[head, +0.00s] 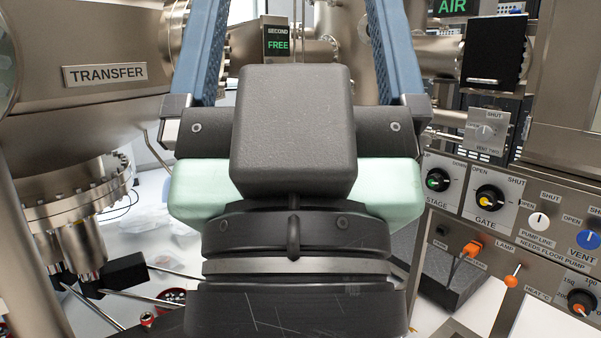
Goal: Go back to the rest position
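My gripper (297,12) fills the middle of the head view, seen from behind. Its two blue fingers stand wide apart and run up to the top edge, where their tips are cut off. Nothing shows between the visible parts of the fingers except the background. My dark wrist and a pale green band lie below them and hide what is behind. No marker of a rest position shows.
A steel chamber labelled TRANSFER (105,74) is close on the left. A control panel with a GATE knob (488,202), a STAGE knob (437,181) and a blue VENT knob (588,238) is close on the right. A SECOND FREE sign (278,40) and steel pipes are behind.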

